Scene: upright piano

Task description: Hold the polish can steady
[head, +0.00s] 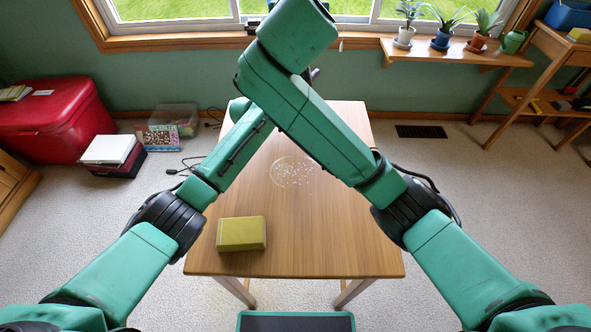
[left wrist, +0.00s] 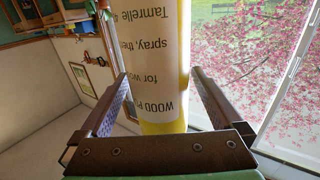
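The polish can (left wrist: 160,75) is a yellow can with a cream label and dark text that reads upside down in the left wrist view. It stands between the two fingers of my left gripper (left wrist: 158,78), whose tips meet its sides. The can's far end runs out of the top of that view. In the head view my crossed right arm hides the can and most of my left gripper. My right gripper is outside the head view, with its arm rising to the top edge.
A wooden table (head: 330,245) stands below the arms, with a yellow-green box (head: 241,233) and a patch of small pale specks (head: 292,171) on it. A red chest (head: 52,115) is at left. Potted plants stand on the sill shelf (head: 455,54) at right. Carpet is clear at right.

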